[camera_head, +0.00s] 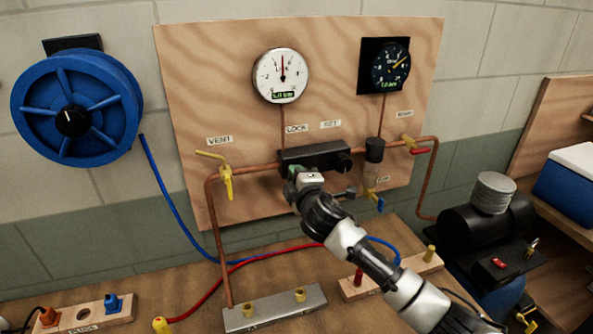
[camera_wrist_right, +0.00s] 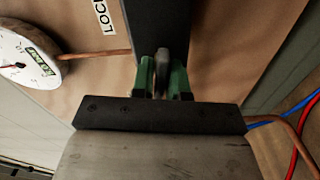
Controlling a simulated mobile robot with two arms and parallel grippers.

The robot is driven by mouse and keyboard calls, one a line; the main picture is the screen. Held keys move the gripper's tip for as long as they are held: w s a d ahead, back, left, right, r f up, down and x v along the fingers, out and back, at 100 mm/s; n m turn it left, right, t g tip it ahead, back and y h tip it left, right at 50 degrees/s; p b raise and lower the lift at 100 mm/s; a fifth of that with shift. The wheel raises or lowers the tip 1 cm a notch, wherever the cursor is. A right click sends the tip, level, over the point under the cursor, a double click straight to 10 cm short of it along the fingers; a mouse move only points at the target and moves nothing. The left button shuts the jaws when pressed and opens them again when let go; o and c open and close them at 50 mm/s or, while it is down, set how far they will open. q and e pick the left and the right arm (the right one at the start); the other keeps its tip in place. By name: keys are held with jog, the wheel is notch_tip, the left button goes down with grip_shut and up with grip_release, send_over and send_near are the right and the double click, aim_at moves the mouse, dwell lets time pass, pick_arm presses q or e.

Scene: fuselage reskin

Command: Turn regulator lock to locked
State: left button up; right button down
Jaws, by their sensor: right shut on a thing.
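The regulator (camera_head: 318,156) is a black block mounted on the plywood board, with a dark round knob at its right end. The LOCK label (camera_head: 297,129) is above its left part and also shows in the right wrist view (camera_wrist_right: 105,14). My right gripper (camera_head: 297,183) reaches up from the lower right to the regulator's left underside. In the right wrist view its green fingers (camera_wrist_right: 163,80) are shut on a small grey lock lever (camera_wrist_right: 162,62) against the black block. The gripper hides the lever in the head view. My left gripper is not in view.
A white gauge (camera_head: 281,76) and a black gauge (camera_head: 387,66) are above the regulator. A blue hose reel (camera_head: 75,107) is at far left.

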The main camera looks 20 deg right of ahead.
jog(key=shift+n+p, duration=0.3)
jog(key=shift+n, duration=0.6)
jog(key=shift+f, duration=0.1)
jog(key=c, duration=1.2)
grip_release()
jog(key=shift+s, duration=0.15)
jog(key=s+b, duration=0.2)
jog(key=s, duration=0.8)
jog(key=shift+s+d+b, duration=0.2)
jog(key=shift+s+b, duration=0.05)
jog(key=shift+b, duration=0.1)
